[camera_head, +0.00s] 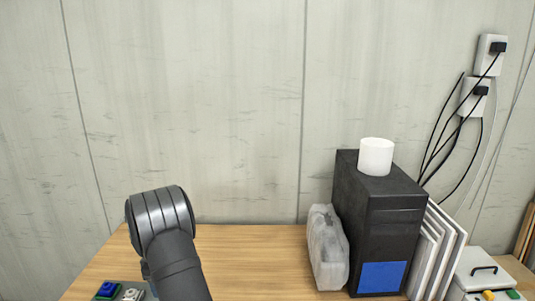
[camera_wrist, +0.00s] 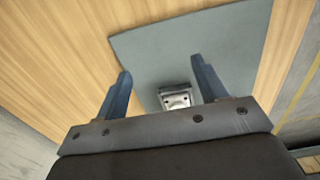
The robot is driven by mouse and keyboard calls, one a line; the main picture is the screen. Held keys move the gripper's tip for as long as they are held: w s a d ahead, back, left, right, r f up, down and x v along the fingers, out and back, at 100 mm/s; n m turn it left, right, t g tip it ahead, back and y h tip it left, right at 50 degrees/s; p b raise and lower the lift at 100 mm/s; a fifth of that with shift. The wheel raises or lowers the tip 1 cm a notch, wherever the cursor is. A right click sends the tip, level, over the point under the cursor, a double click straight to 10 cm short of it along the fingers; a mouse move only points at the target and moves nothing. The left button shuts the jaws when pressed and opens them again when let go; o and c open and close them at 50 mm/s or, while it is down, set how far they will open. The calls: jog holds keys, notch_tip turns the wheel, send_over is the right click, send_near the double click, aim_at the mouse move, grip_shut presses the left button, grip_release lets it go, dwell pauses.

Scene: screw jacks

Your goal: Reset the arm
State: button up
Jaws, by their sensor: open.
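In the wrist view my gripper (camera_wrist: 162,88) has its two blue-grey fingers spread wide apart, with nothing held between them. Beyond the fingers a grey mat (camera_wrist: 180,42) lies on the wooden table. A small metal block (camera_wrist: 176,97), perhaps part of a screw jack, shows on the mat between the fingers, its lower part hidden by the gripper body. In the head view only a dark arm link of mine rises at the lower left; the gripper is out of that picture.
In the head view a black computer case (camera_head: 375,215) with a white cylinder (camera_head: 376,157) on top stands right of centre. A clear plastic case (camera_head: 327,248) leans beside it. White panels (camera_head: 438,255) and a white box (camera_head: 482,272) stand further right. The wooden table (camera_head: 255,262) is clear in the middle.

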jog(key=shift+a+f, duration=0.25)
jog(key=shift+f, duration=0.85)
jog(key=shift+a+f, duration=0.2)
jog(key=shift+f, duration=0.85)
jog(key=o, duration=0.8)
jog(key=shift+c, duration=0.2)
jog(key=s+a+r+m+t+y, duration=0.1)
jog(key=s+r+m+y, duration=0.15)
jog(key=r+m, duration=0.7)
jog(key=s+a+r+m+t+y, duration=0.1)
jog(key=s+r+m+y, duration=0.15)
jog(key=r+m, duration=0.75)
jog(key=w+a+f+n+h, duration=0.1)
jog(key=a+f, duration=0.2)
jog(key=f, duration=0.5)
jog(key=v, duration=1)
